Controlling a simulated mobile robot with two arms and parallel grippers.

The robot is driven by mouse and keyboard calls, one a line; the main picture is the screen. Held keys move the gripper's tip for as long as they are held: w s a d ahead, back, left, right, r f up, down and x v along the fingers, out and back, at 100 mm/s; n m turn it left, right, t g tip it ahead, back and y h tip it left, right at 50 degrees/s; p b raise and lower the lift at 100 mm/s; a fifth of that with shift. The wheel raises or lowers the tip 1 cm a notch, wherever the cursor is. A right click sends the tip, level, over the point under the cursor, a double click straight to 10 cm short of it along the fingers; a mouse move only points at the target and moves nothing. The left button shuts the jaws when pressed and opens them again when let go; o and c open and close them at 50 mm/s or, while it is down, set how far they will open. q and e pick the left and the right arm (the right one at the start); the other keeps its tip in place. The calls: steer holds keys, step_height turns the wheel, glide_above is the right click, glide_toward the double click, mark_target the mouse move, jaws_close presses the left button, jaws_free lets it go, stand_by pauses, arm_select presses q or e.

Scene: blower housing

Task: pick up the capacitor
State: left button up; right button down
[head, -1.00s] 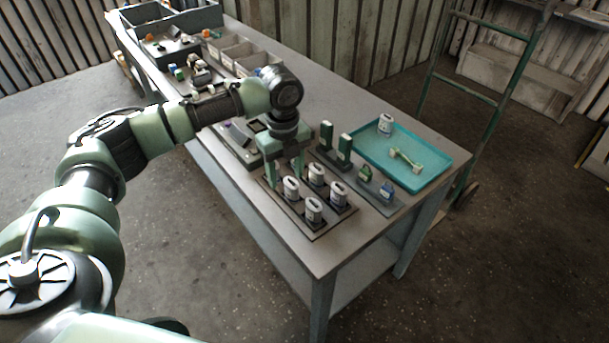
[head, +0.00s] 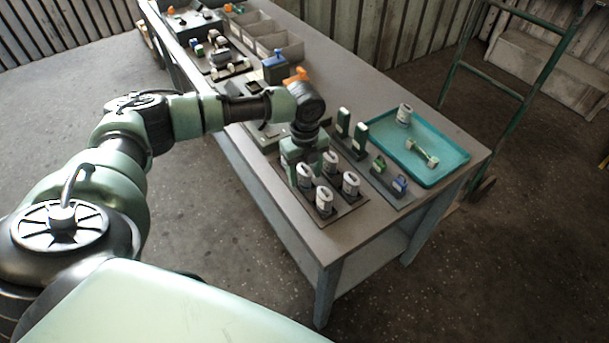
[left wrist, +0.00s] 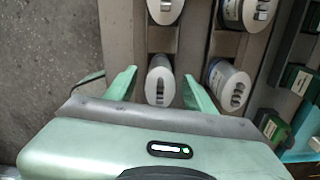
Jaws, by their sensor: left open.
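Several white cylindrical capacitors with dark slotted tops stand upright in a dark rack (head: 346,208) near the table's front corner. My left gripper (left wrist: 160,86) is open, with one green finger on each side of the nearest capacitor (left wrist: 160,80). I cannot tell whether the fingers touch it. In the head view that capacitor (head: 305,176) is the left one, just in front of my left gripper (head: 294,162), whose fingertips are mostly hidden. Another capacitor (left wrist: 228,86) stands just right of the right finger. My right gripper is not in view.
A teal tray (head: 452,160) at the right holds another white can (head: 404,114) and a pale dumbbell-shaped part (head: 422,153). A grey rack with green blocks (head: 360,137) and small green and blue parts stands between. Bins (head: 275,42) line the far end.

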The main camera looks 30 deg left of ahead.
arm_select(q)
jaws_close()
steer(key=shift+r, duration=0.2)
